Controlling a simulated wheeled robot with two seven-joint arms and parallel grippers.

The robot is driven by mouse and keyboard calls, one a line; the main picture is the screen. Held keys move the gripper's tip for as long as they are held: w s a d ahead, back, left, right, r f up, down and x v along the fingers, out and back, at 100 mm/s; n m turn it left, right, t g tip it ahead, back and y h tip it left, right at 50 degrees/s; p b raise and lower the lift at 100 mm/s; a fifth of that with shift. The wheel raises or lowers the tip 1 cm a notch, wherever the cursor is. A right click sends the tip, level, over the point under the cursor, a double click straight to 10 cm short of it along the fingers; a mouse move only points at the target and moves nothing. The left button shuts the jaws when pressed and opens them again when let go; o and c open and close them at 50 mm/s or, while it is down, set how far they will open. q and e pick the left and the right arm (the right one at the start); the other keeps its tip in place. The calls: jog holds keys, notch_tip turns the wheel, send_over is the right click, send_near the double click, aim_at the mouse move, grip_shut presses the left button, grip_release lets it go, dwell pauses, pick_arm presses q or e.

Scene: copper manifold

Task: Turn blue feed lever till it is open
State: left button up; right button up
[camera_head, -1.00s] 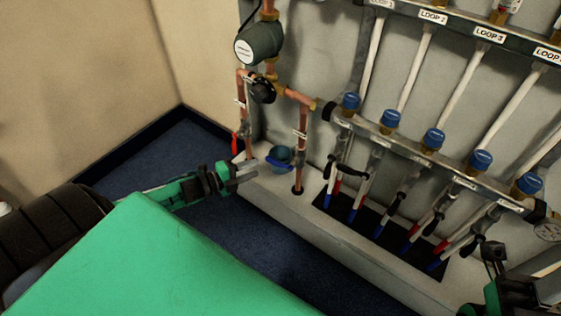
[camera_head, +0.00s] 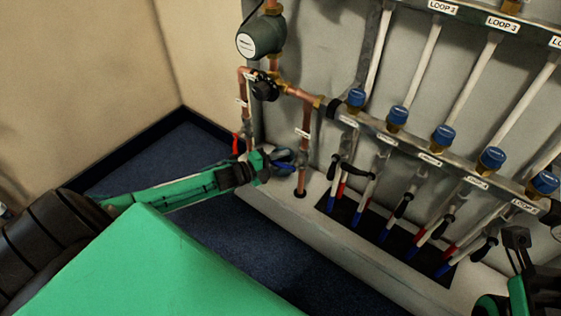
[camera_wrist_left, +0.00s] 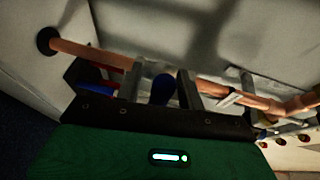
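The blue feed lever (camera_head: 284,163) is by the lower part of the copper pipe (camera_head: 304,150), above the white ledge. My left gripper (camera_head: 279,160) is at the lever and partly covers it. In the left wrist view, my left gripper (camera_wrist_left: 161,88) has its two fingers apart. A blue rounded piece (camera_wrist_left: 163,88), which looks like the lever, shows between them with gaps on both sides. The lever's valve body is mostly hidden. My right gripper (camera_head: 516,262) is partly in view at the lower right; its fingertips are unclear.
A red lever (camera_head: 236,143) hangs on the left copper pipe. A dark green pump (camera_head: 261,36) is above. A manifold bar (camera_head: 412,150) with several blue caps and labelled pipes runs to the right. The white ledge (camera_head: 320,232) is below, with blue floor in front.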

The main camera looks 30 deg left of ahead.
pick_arm(q)
grip_shut()
jog(key=shift+f, duration=0.1)
jog(key=d+f+n+t, duration=0.1)
jog(key=n+t, duration=0.1)
jog(key=n, duration=0.4)
jog(key=d+f+n+t+y, duration=0.1)
jog(key=d+f+n+t, duration=0.1)
jog(key=n, duration=0.5)
jog(key=d+f+n+t+y, duration=0.1)
jog(key=d+n+t, duration=0.1)
jog(key=n, duration=0.5)
jog(key=shift+s+d+f+t+b, duration=0.1)
jog(key=shift+s+f+t+b, duration=0.15)
jog(key=shift+f+t+b, duration=0.25)
jog(key=shift+d+r+n, duration=0.1)
jog(key=shift+r+n, duration=0.05)
jog(key=shift+n, duration=0.15)
grip_release()
